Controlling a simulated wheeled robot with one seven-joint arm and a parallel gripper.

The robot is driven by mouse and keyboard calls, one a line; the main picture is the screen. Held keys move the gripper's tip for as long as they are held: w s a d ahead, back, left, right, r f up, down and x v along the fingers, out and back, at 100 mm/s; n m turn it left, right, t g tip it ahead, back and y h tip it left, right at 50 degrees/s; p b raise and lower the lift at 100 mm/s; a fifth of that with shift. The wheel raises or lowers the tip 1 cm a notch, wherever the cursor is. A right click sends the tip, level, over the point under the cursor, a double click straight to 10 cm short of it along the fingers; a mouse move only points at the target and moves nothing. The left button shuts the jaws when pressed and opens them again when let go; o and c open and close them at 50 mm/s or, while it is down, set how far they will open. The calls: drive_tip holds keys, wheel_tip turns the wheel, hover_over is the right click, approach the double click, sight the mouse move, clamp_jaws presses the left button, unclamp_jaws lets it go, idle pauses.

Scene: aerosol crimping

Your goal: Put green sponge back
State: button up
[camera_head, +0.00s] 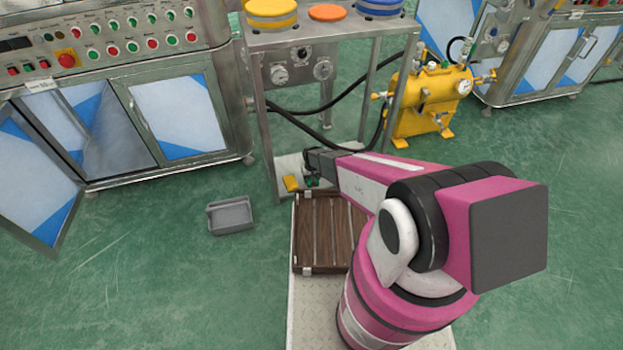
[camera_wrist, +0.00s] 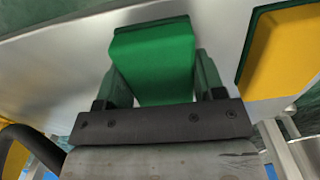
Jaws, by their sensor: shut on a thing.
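The green sponge (camera_wrist: 155,60) is between the two fingers of my gripper (camera_wrist: 162,85) in the wrist view. My gripper is shut on it. In the head view my gripper (camera_head: 312,166) is low at the metal stand, over its pale lower shelf (camera_head: 288,163), and the green sponge is mostly hidden there. The wrist view shows a dark band along the sponge's far edge against the grey shelf; I cannot tell whether the sponge touches the shelf. A yellow sponge (camera_head: 291,183) lies on the shelf just left of my gripper; it shows at the right in the wrist view (camera_wrist: 285,55).
The stand's upper top (camera_head: 335,38) carries yellow, orange and blue round items above my gripper. Black hoses (camera_head: 300,117) run behind it to a yellow tank (camera_head: 425,100). A grey bin (camera_head: 230,215) sits on the open green floor at left.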

drive_tip(key=o, duration=0.8)
drive_tip(key=shift+o, duration=0.2)
wheel_tip(320, 180, up, 12)
drive_tip(key=s+d+r+m, duration=0.1)
drive_tip(key=s+d+r, duration=0.5)
drive_tip(key=r, duration=0.6)
drive_tip(key=s+d+r+m, duration=0.1)
drive_tip(key=s+d+r, duration=0.5)
drive_tip(key=r, duration=0.6)
drive_tip(key=s+d+r+m, duration=0.1)
drive_tip(key=s+d+r, duration=0.5)
drive_tip(key=r, duration=0.6)
drive_tip(key=shift+s+d+r, duration=0.2)
drive_tip(key=shift+d+r, duration=0.15)
drive_tip(key=shift+d, duration=0.15)
